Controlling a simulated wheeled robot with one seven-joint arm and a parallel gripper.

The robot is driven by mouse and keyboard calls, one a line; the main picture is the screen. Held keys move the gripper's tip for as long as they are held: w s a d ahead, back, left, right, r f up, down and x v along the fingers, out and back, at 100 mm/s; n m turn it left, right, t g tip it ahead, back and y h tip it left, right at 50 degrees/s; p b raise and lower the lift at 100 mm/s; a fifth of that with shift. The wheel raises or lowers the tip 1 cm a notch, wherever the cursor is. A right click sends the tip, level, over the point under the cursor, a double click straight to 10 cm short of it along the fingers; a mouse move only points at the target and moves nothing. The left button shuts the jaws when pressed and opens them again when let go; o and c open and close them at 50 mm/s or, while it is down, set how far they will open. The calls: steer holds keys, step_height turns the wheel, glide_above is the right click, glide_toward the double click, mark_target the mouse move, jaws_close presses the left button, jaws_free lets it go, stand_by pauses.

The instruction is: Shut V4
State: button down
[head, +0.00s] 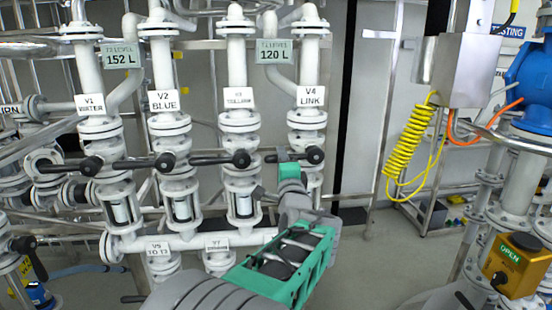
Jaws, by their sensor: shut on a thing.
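The V4 valve sits on the white vertical pipe under the label "V4 LINK" (311,96). Its black lever (315,155) is horizontal, across the pipe, with its hub on the right and its free end to the left. My gripper (289,158), grey with green parts, reaches up from below and is shut on the V4 lever, left of the hub. The fingers hide the middle of the lever. My wrist and forearm cover part of the pipework below V4.
Similar horizontal black levers sit left on V1 (92,165), V2 (165,162) and V3 (240,158), the last close to my gripper. Displays read 152 L (122,56) and 120 L (274,51). A yellow coiled hose (405,143) hangs right. A yellow "OPEN" box (515,264) stands lower right.

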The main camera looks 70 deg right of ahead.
steer(key=shift+r, duration=0.55)
steer(key=c, duration=1.7)
jaws_free()
steer(key=shift+c, duration=0.2)
steer(key=o, duration=0.5)
steer(key=shift+f, duration=0.25)
steer(key=shift+c, duration=0.2)
steer(key=shift+s+a+f, duration=0.2)
steer(key=shift+s+a, duration=0.05)
steer(key=b+v, duration=0.3)
steer(key=v, duration=0.4)
steer(key=shift+r, duration=0.1)
